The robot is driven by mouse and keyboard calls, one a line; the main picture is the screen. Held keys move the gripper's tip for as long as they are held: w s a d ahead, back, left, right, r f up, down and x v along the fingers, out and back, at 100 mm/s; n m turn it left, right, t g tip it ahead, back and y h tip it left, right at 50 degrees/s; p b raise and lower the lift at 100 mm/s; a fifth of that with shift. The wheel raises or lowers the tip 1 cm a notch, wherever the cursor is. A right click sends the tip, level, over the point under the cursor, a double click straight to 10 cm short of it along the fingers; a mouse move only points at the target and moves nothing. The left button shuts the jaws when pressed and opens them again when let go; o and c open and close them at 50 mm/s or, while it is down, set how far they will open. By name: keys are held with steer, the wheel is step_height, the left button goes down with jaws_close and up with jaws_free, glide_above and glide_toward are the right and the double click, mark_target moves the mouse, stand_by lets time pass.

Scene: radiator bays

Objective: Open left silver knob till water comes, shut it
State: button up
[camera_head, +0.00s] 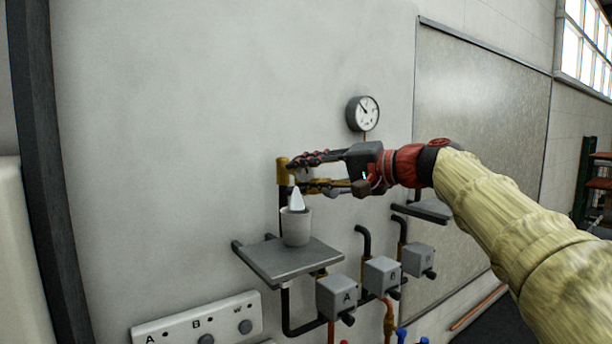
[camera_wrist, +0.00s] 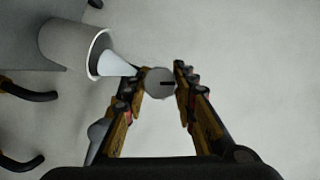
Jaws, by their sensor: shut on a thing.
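The silver knob (camera_wrist: 160,82) shows in the wrist view as a round grey face with a dark mark. My gripper (camera_wrist: 160,76) is shut on it, one fingertip at each side. In the head view my gripper (camera_head: 296,176) is at the brass pipe top (camera_head: 283,172) on the wall, and its fingers hide the knob. A pale, cone-shaped stream that looks like water (camera_head: 297,201) runs into a white cup (camera_head: 296,228) below. The stream (camera_wrist: 116,66) and cup (camera_wrist: 72,44) also show in the wrist view.
The cup stands on a grey shelf (camera_head: 290,263). Grey boxes A (camera_head: 336,297) and B (camera_head: 381,276) and a third box (camera_head: 418,260) sit lower right among pipes. A gauge (camera_head: 363,113) hangs above my gripper. A button panel (camera_head: 197,320) is at lower left.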

steer(key=shift+r, duration=0.1)
steer(key=o, duration=1)
steer(key=shift+o, duration=0.8)
steer(key=shift+d, duration=0.1)
steer(key=v, duration=1.1)
steer(key=shift+s+d, duration=0.2)
steer(key=shift+d, duration=0.1)
